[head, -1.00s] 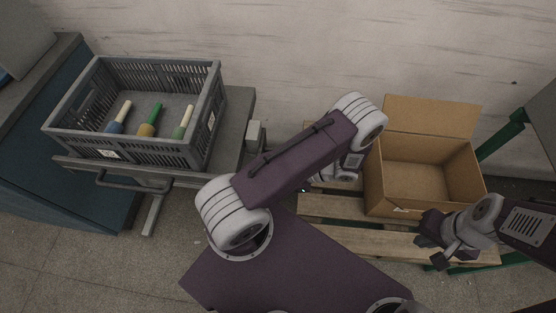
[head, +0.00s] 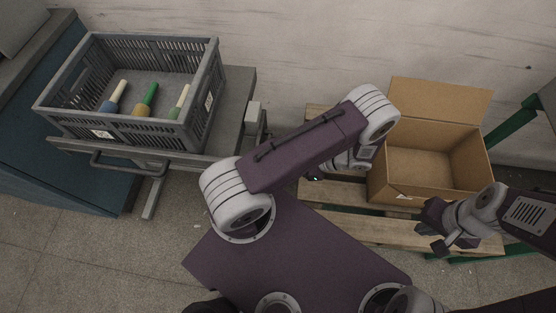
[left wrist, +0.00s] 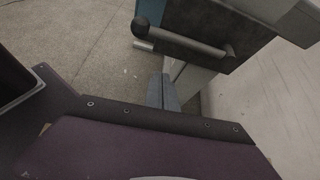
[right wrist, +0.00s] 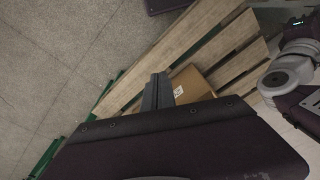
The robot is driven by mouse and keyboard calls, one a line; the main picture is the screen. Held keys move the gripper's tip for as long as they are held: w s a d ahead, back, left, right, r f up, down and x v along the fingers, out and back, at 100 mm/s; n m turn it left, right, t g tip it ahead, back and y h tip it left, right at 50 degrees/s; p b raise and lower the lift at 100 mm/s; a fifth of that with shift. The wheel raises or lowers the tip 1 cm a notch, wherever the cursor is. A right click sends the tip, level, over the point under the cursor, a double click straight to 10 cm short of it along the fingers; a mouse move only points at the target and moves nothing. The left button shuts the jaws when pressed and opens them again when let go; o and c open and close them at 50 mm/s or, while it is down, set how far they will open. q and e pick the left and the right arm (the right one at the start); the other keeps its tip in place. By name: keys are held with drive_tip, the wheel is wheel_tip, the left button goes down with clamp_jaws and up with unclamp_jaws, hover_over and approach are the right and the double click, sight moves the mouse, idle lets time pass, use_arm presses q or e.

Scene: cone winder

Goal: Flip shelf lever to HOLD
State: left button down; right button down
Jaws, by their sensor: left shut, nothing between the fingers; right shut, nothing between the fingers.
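The grey shelf (head: 233,115) holds a crate and has a bar handle (head: 128,168) along its front. A small pale block (head: 253,116) sits at its right end; I cannot tell whether this is the lever. No HOLD marking is readable. The left wrist view shows a dark panel with a round bar (left wrist: 185,38) beyond my left gripper (left wrist: 163,92), which is shut, empty and apart from it. In the head view my left arm hides that gripper. My right gripper (head: 445,243) is shut and empty in front of a carton, and also shows in the right wrist view (right wrist: 157,92).
An open cardboard carton (head: 425,185) stands on a slatted wooden pallet (head: 360,228) at the right. A blue cabinet (head: 45,135) is at the left, and a pale wall runs behind. Floor is clear at the lower left.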

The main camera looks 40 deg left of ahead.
use_arm(q)
drive_tip(key=v, duration=0.7)
drive_tip(key=shift+a+r, duration=0.1)
drive_tip(key=shift+a, duration=0.1)
